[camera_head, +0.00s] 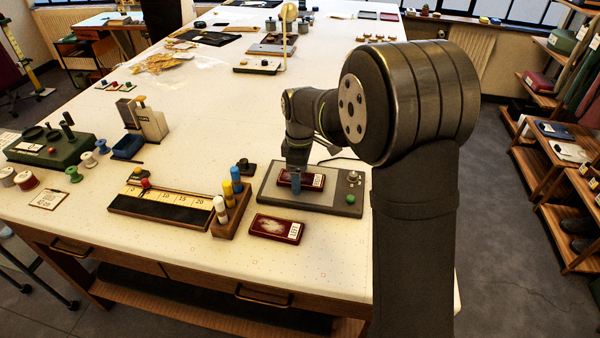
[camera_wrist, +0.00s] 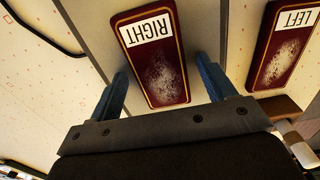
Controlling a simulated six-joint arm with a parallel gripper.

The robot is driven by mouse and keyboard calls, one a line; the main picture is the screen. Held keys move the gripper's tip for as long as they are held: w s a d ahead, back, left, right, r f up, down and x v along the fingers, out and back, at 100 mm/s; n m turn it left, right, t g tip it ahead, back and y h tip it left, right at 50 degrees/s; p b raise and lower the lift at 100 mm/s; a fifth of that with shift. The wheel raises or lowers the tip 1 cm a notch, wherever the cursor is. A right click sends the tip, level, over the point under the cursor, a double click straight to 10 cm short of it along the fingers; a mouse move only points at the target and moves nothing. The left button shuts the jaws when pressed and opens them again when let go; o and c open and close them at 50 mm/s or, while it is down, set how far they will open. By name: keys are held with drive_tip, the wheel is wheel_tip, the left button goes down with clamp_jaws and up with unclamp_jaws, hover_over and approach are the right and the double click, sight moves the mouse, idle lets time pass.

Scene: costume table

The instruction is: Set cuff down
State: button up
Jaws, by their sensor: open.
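A dark red cuff with a white RIGHT label (camera_wrist: 158,62) lies flat on a grey plate (camera_head: 335,205); it also shows in the head view (camera_head: 313,181). My gripper (camera_wrist: 161,78) is open, with one blue finger on each side of this cuff at its near end. Gaps show between the fingers and the cuff's edges. In the head view my gripper (camera_head: 296,183) reaches down over the plate and hides part of the cuff. A second dark red cuff, labelled LEFT (camera_wrist: 284,50), lies on the white table in front of the plate, also in the head view (camera_head: 276,229).
The white table (camera_head: 205,90) is mostly clear behind the plate.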

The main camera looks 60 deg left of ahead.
drive_tip(key=shift+r, duration=0.1)
wheel_tip(320, 180, up, 12)
idle(0.4)
drive_tip(key=shift+f, duration=4.1)
